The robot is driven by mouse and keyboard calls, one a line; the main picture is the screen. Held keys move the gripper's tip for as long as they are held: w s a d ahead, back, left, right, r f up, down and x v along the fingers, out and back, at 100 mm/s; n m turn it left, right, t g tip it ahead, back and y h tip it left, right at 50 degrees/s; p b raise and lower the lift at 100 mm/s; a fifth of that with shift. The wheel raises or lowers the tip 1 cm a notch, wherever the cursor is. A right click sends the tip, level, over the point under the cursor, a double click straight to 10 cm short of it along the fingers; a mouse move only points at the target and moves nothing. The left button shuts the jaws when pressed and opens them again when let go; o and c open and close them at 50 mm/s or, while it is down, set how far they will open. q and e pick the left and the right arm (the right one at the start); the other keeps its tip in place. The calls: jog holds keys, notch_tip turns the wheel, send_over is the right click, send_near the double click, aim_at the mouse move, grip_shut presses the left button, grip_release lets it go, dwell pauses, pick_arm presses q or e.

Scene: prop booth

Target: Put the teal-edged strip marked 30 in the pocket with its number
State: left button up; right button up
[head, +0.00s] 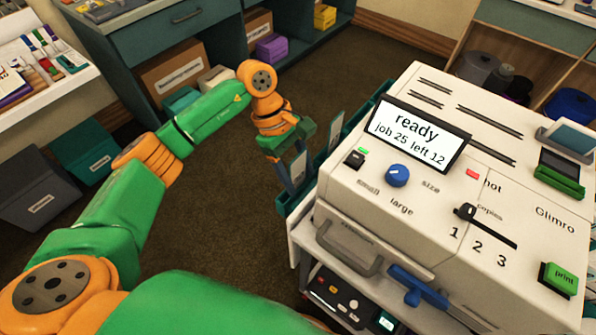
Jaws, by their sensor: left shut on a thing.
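My left gripper (289,160) points down at the left side of the white machine. It is shut on a narrow pale strip with a teal edge (298,166); its number cannot be read from here. The teal pockets (322,158) stand along the machine's left side, close beside and below the gripper. A pale strip or card (336,130) shows upright among them. The pocket numbers are not readable, and the machine hides part of the pockets. I cannot tell whether the held strip's lower end is inside a pocket. My right gripper is not in view.
The large white machine (345,200) fills the right side; its screen (417,131) reads "ready, job 25 left 12". Teal cabinets with boxes stand at the back. Grey and teal bins (40,199) sit at the left. The brown floor (215,215) between is clear.

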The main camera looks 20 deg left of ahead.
pick_arm(q)
jog(key=o, duration=1.4)
jog(key=shift+c, duration=0.2)
jog(key=shift+r, duration=0.1)
jog(key=s+b+v, duration=0.1)
jog(key=v, duration=0.6)
jog(key=shift+w+b, duration=0.3)
jog(key=shift+w, duration=0.15)
